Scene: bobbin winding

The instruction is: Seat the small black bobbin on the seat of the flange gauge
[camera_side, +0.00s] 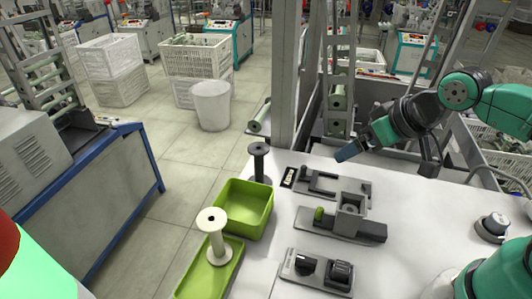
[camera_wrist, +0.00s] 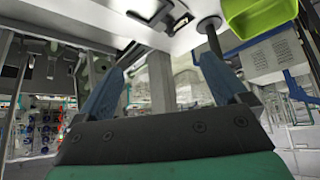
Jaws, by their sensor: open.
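The small black bobbin (camera_side: 259,163) stands upright at the table's far left corner, just behind a green bin. In the wrist view the black bobbin (camera_wrist: 209,26) shows near the top, beyond the right finger. A low grey fixture (camera_side: 335,184) with a slot and a black label beside it looks like the flange gauge; its seat appears empty. It also shows in the wrist view (camera_wrist: 156,12) at the top. My gripper (camera_side: 347,153), with blue fingers, hangs at the table's back edge, above and behind this fixture. In the wrist view my gripper (camera_wrist: 162,85) is open and empty.
A green bin (camera_side: 258,218) and a green tray (camera_side: 196,281) with a white bobbin (camera_side: 217,243) line the left edge. A fixture with a square block (camera_side: 350,222) and a switch box (camera_side: 318,271) stand nearer. A metal post (camera_side: 286,75) rises behind the table.

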